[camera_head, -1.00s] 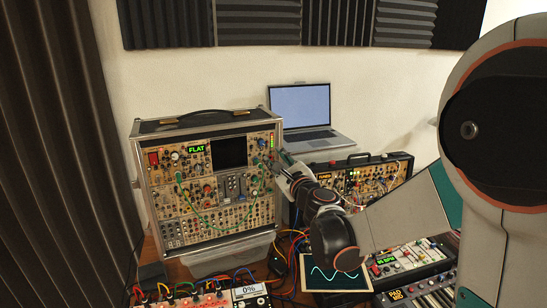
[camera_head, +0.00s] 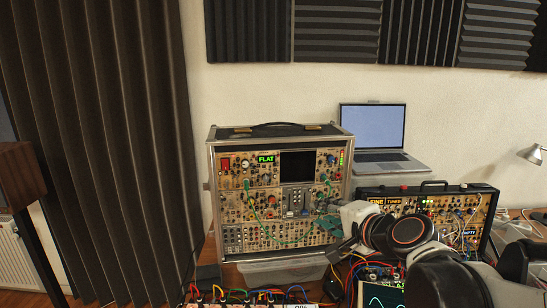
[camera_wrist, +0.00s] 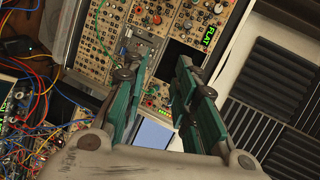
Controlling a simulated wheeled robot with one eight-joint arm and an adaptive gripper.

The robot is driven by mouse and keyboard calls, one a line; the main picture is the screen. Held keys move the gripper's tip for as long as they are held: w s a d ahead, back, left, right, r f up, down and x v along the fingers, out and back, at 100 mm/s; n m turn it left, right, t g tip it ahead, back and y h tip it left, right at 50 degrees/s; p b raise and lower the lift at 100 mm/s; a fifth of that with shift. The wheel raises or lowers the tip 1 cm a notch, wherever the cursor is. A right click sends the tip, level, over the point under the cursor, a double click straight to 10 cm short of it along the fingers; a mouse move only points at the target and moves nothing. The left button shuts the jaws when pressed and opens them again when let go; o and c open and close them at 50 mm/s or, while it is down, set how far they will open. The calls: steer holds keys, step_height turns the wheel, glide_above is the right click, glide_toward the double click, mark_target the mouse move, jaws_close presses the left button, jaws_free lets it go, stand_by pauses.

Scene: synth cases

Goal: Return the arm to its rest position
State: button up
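My gripper (camera_head: 330,224) is in front of the lower right part of the large synth case (camera_head: 232,207) in the head view. In the wrist view my gripper (camera_wrist: 162,66) has its two green-padded fingers well apart, with nothing held between them. The large case's panel (camera_wrist: 100,45) shows beyond the fingers, tilted in the picture. My arm comes in from the lower right of the head view, bent, with its links low in front of the smaller synth case (camera_head: 487,207).
A laptop (camera_head: 372,128) stands behind, right of the large case. Patch cables and a pedal row (camera_head: 245,299) lie in front. A lamp (camera_head: 534,155) is at the right, a curtain (camera_head: 110,130) at the left. Foam panels line the wall above.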

steer(key=s+d+f+n+g+h, duration=0.2)
steer(key=s+f+n, duration=0.2)
steer(key=s, duration=0.3)
steer(key=s+d+f+n+g+h+b, duration=0.1)
steer(key=s+d+f+n+g, duration=0.1)
steer(key=s, duration=0.5)
steer(key=s+d+f+n+g+h, duration=0.1)
steer(key=s+d+f+n+h, duration=0.1)
steer(key=s+f+n, duration=0.4)
steer(key=shift+s+d+f+g+h+b, duration=0.15)
steer(key=shift+s+d+g+h+b, duration=0.2)
steer(key=shift+s+d, duration=0.25)
